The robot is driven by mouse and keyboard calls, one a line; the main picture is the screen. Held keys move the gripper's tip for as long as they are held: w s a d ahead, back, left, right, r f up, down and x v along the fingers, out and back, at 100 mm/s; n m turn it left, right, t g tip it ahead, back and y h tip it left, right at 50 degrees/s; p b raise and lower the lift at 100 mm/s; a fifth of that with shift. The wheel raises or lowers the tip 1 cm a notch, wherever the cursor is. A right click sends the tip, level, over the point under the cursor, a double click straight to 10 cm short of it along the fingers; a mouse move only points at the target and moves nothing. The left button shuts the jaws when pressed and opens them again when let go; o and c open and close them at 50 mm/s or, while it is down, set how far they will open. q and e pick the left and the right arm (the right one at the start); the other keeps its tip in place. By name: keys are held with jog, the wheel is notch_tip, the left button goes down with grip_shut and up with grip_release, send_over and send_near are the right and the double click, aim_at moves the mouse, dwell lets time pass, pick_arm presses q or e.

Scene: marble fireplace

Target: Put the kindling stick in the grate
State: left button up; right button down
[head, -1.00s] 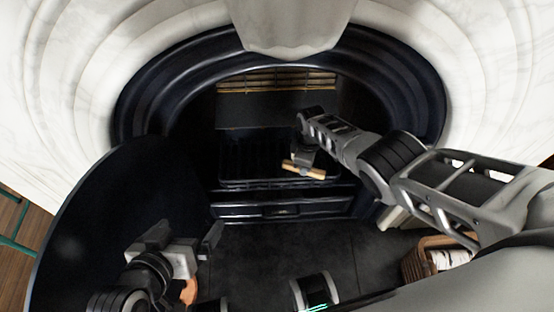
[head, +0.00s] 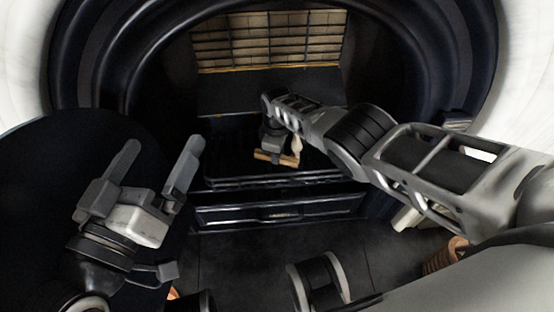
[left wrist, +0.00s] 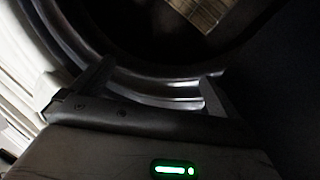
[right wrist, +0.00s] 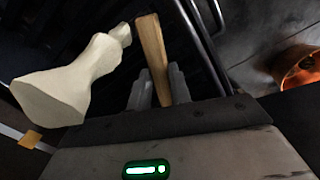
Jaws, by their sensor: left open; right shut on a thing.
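The kindling stick (head: 268,156) is a short tan wooden piece held in my right gripper (head: 275,148), over the dark grate (head: 225,182) in the fireplace opening. In the right wrist view the stick (right wrist: 153,50) stands up between the two fingers, which are shut on it. Dark bars of the grate lie behind it. Whether the stick touches the grate I cannot tell. My left gripper (head: 166,142) is open and empty, in front of the grate on the left; its fingers also show apart in the left wrist view (left wrist: 155,85).
A cream, waisted object (right wrist: 60,92) is close beside the stick; it also shows in the head view (head: 297,146). A copper-coloured vessel (right wrist: 302,68) lies to the right. A dark rounded panel (head: 50,165) is at left. The dark hearth floor (head: 240,255) has bare room.

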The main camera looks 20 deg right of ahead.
jog(key=shift+f, duration=0.65)
jog(key=shift+r, duration=0.1)
pick_arm(q)
jog(key=shift+w+r+m+t+h, duration=0.15)
jog(key=shift+r+m+t, duration=0.15)
jog(key=shift+r, duration=0.15)
jog(key=shift+w+r+m+t+h, duration=0.1)
jog(key=shift+r+m+t+h, duration=0.1)
jog(key=shift+r+t, duration=0.15)
jog(key=shift+b, duration=0.3)
pick_arm(e)
jog(key=shift+f+b, duration=0.35)
jog(key=shift+f, duration=0.3)
jog(key=c, duration=1.3)
grip_release()
pick_arm(q)
jog(key=shift+w+a+r+m+t+h, duration=0.1)
jog(key=shift+r+m+t+h, duration=0.15)
jog(key=shift+r+m+t, duration=0.25)
jog(key=shift+w+r+m+t+h, duration=0.1)
jog(key=shift+r+m+t+h, duration=0.1)
jog(key=shift+r+m, duration=0.35)
jog(key=shift+r, duration=0.15)
